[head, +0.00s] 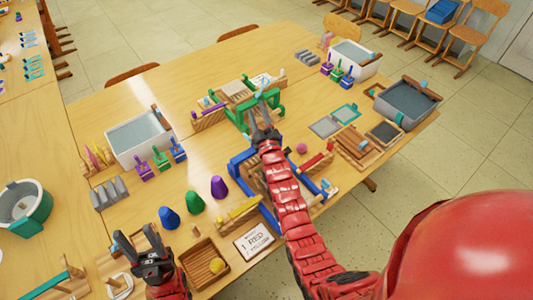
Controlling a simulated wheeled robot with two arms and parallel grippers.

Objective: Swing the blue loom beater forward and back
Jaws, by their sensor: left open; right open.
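The blue loom (236,163) stands near the middle of the table, with a wooden frame and blue bars. My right arm crosses over it and hides much of it, so I cannot make out its beater clearly. My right gripper (261,112) is open, past the blue loom, at a second, green-framed loom (238,117). I cannot tell whether its fingers touch the green bars. My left gripper (140,240) is open and empty at the lower left, beside a wooden tray, well away from the blue loom.
Blue, green and purple cones (194,202) stand left of the blue loom. A wooden tray (198,279) holds a yellow ball, beside a card reading RED (254,240). A white tub (120,143) and a grey tub (407,102) flank the looms.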

